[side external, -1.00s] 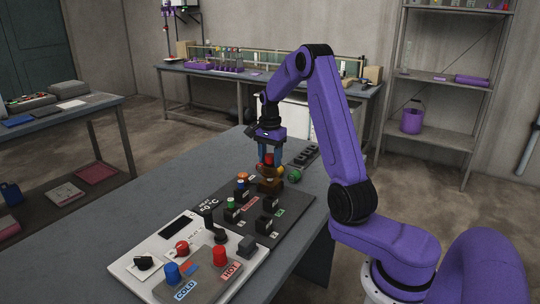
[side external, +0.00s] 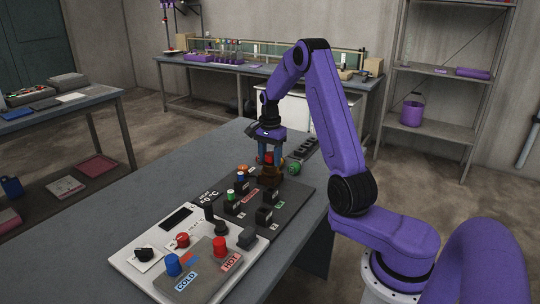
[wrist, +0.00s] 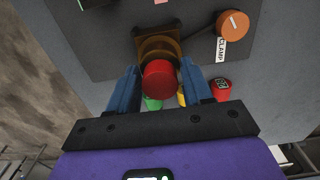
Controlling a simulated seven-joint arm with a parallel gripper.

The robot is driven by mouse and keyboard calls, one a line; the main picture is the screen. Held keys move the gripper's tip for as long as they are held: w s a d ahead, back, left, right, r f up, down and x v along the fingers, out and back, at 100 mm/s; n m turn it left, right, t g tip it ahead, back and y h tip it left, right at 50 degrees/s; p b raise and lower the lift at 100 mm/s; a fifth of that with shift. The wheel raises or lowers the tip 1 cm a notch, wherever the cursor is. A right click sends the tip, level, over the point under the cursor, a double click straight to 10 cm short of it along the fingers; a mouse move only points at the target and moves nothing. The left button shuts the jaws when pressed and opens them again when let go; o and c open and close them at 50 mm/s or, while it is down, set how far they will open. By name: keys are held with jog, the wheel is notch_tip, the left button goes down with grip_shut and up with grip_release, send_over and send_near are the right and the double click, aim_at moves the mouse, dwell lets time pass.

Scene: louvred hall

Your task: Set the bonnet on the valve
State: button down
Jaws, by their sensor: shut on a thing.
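My gripper (side external: 269,160) points straight down over the dark board, its two blue fingers on either side of a red-topped part that I take to be the bonnet (side external: 268,158). In the wrist view the round red top of the bonnet (wrist: 159,80) sits between the fingers (wrist: 160,90). The brown valve (side external: 270,180) stands upright on the board directly below. In the wrist view brown stepped rings (wrist: 158,47) show just past the red top. Where bonnet ends and valve begins is hidden, and I cannot tell whether they touch.
An orange knob (wrist: 233,23) labelled CLAMP stands near the valve. A red round thing (wrist: 221,88) and green and yellow things lie close to the fingers. Several small black fixtures and a control panel (side external: 150,258) are nearer the camera.

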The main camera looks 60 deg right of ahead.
aim_at(270, 154)
jog(key=shift+c, duration=2)
grip_release()
jog(key=shift+r, duration=2.55)
notch_tip(270, 154, up, 17)
jog(key=shift+r, duration=0.2)
